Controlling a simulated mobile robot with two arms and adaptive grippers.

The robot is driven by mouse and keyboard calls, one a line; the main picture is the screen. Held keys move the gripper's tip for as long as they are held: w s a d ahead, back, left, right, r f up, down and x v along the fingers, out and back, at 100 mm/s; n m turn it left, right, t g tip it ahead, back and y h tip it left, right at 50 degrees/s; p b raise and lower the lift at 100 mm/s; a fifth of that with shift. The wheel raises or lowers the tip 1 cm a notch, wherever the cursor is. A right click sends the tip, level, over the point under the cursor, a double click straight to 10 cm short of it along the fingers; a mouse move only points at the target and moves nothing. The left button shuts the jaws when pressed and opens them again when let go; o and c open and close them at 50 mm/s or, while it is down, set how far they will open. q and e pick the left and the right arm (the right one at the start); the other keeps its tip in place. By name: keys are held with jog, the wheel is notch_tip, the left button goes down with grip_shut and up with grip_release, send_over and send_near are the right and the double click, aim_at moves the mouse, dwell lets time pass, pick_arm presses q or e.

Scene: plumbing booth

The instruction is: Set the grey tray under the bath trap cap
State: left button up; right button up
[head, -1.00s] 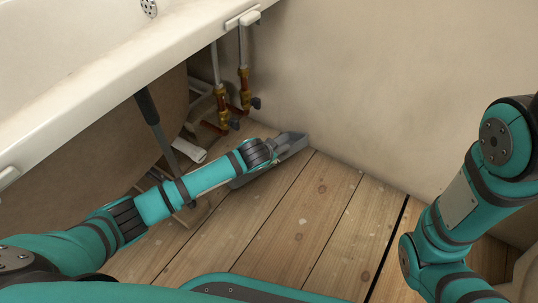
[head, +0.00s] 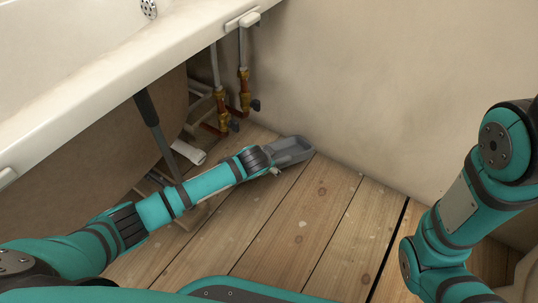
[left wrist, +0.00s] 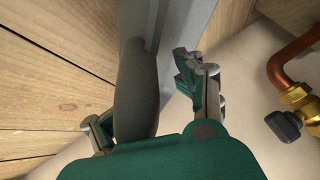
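The grey tray (head: 292,150) lies on the floorboards by the wall, just past my left wrist. My left gripper is mostly hidden behind its own wrist in the head view. In the left wrist view my left gripper (left wrist: 155,95) has its fingers apart, on either side of a dark grey rounded piece (left wrist: 136,90). A gap shows between that piece and the right-hand finger. A lighter grey strip (left wrist: 172,35), apparently the tray, runs behind it. My right gripper is out of view; only its arm shows. I cannot make out the bath trap cap.
The bath rim (head: 120,80) overhangs the floor at the left. Copper pipes with brass valves (head: 245,85) stand near the wall, and one valve (left wrist: 292,100) is close to the gripper. A dark rod (head: 147,108) slants under the rim. The floorboards (head: 290,215) in front are clear.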

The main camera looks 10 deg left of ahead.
pick_arm(q)
jog(key=shift+o, duration=0.5)
jog(key=shift+n+g+y, duration=0.3)
jog(key=shift+n+y, duration=0.1)
jog(key=shift+y, duration=0.4)
jog(key=a+f, duration=0.1)
jog(key=a, duration=0.1)
jog(key=a+f, duration=0.1)
jog(key=a, duration=0.1)
jog(key=a+f, duration=0.2)
jog(key=shift+w+a, duration=0.2)
jog(key=shift+a, duration=0.1)
jog(key=shift+r, duration=0.15)
jog(key=shift+d+r, duration=0.15)
jog(key=shift+r, duration=0.05)
jog(key=s+d+r, duration=0.3)
jog(key=s+r, duration=0.1)
jog(key=r, duration=0.2)
jog(key=s+d+r+h, duration=0.1)
jog(key=s+d+r, duration=0.2)
jog(key=r, duration=0.3)
jog(key=shift+s+r+m+h, duration=0.2)
jog(key=shift+s+m+h, duration=0.15)
jog(key=shift+s, duration=0.25)
